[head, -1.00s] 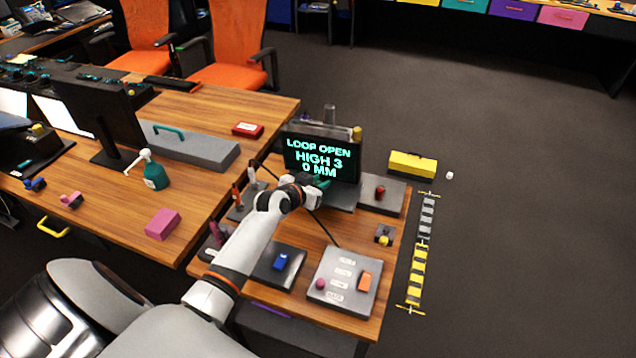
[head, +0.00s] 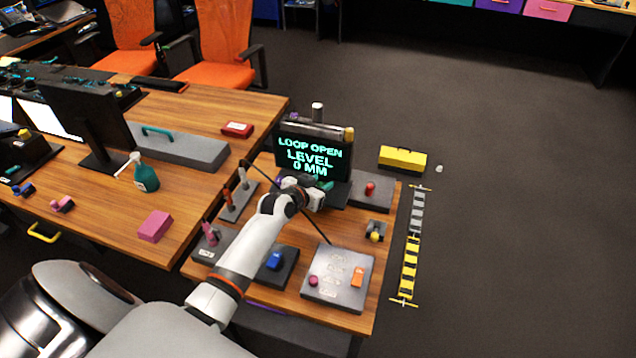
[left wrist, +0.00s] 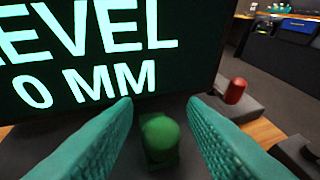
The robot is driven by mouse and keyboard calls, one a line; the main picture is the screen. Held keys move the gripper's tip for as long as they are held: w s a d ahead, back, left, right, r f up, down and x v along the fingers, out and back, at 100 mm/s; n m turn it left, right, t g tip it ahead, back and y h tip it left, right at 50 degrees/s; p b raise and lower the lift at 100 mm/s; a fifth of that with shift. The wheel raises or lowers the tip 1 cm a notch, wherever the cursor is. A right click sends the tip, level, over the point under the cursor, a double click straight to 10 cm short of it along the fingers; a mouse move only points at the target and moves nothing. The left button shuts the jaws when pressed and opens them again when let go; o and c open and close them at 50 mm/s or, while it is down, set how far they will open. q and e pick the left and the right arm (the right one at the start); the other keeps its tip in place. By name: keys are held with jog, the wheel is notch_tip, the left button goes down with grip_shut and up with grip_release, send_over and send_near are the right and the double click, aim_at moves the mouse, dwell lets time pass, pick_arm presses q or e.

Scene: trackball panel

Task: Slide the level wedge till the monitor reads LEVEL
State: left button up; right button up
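The monitor (head: 312,158) stands at the back of the small wooden panel table and reads LOOP OPEN, LEVEL, 0 MM. Part of its text fills the left wrist view (left wrist: 90,50). My left gripper (head: 323,186) is low in front of the screen. In the left wrist view its two teal fingers (left wrist: 160,104) are apart, with a green rounded knob (left wrist: 160,135) between them and a visible gap on each side. The knob looks like part of the level wedge, but its base is mostly hidden. My right gripper is not in view.
A red knob (head: 370,188) on a grey block is right of the monitor. A yellow knob (head: 376,236), a grey button plate (head: 338,277) and a blue switch (head: 275,261) lie nearer. A spray bottle (head: 146,177) stands on the left desk.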

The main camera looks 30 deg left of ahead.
pick_arm(q)
jog(key=v, duration=1.2)
dwell(0.5)
